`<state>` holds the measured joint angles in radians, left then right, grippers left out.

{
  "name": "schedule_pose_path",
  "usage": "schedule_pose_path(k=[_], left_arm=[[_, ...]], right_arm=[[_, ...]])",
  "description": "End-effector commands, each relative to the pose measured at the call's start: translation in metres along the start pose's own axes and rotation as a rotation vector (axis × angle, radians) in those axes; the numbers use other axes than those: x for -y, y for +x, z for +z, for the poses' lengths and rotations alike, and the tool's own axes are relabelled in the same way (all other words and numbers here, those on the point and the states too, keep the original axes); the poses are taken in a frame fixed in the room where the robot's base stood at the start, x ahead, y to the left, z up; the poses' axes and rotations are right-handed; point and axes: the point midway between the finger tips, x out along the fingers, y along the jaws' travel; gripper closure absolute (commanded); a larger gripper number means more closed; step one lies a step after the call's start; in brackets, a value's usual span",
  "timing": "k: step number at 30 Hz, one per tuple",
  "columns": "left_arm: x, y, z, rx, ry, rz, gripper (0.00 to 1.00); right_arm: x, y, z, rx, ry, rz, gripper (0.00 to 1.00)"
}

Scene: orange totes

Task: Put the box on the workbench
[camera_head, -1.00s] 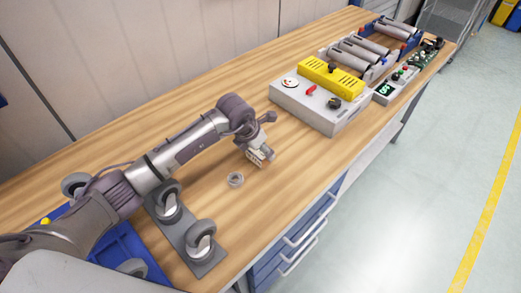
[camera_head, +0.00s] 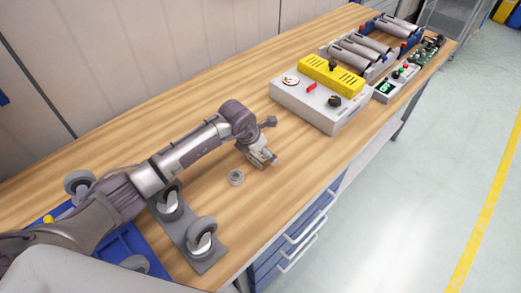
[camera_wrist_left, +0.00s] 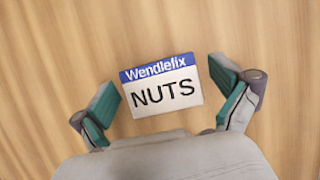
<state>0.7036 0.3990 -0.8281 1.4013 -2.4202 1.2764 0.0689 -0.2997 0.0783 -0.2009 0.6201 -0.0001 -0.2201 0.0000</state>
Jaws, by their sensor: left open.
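A small box (camera_wrist_left: 160,89) with a blue and white label reading "Wendlefix NUTS" shows in the left wrist view. It appears to rest on the wooden workbench (camera_wrist_left: 60,50), between my open fingers, with gaps on both sides. My left gripper (camera_wrist_left: 164,92) is open around it. In the head view my left gripper (camera_head: 264,160) is low over the workbench (camera_head: 300,170), and the box is too small and covered to make out clearly. My right gripper is not in view.
A caster plate (camera_head: 212,256) and blue tray (camera_head: 118,244) are near my arm. A grey control box with yellow top (camera_head: 325,95) stands behind. Bare wood lies toward the wall.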

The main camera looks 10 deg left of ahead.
Motion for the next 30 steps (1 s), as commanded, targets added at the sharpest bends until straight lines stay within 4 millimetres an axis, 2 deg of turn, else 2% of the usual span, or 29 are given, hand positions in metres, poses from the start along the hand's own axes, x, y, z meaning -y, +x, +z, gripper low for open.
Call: schedule_pose_path(k=[5, 15, 21, 30], left_arm=[[-0.001, -0.010, 0.001, 0.003, 0.000, 0.002, 0.00], [-0.001, -0.079, 0.001, 0.004, 0.002, 0.003, 0.00], [-0.001, -0.110, 0.001, 0.003, 0.001, 0.000, 0.00], [0.000, -0.122, 0.001, 0.000, -0.001, -0.001, 0.00]], right_arm=[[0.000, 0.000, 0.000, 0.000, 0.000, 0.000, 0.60], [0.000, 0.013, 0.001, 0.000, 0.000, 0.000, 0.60], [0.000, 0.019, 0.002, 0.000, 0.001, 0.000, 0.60], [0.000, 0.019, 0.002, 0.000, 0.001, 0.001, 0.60]])
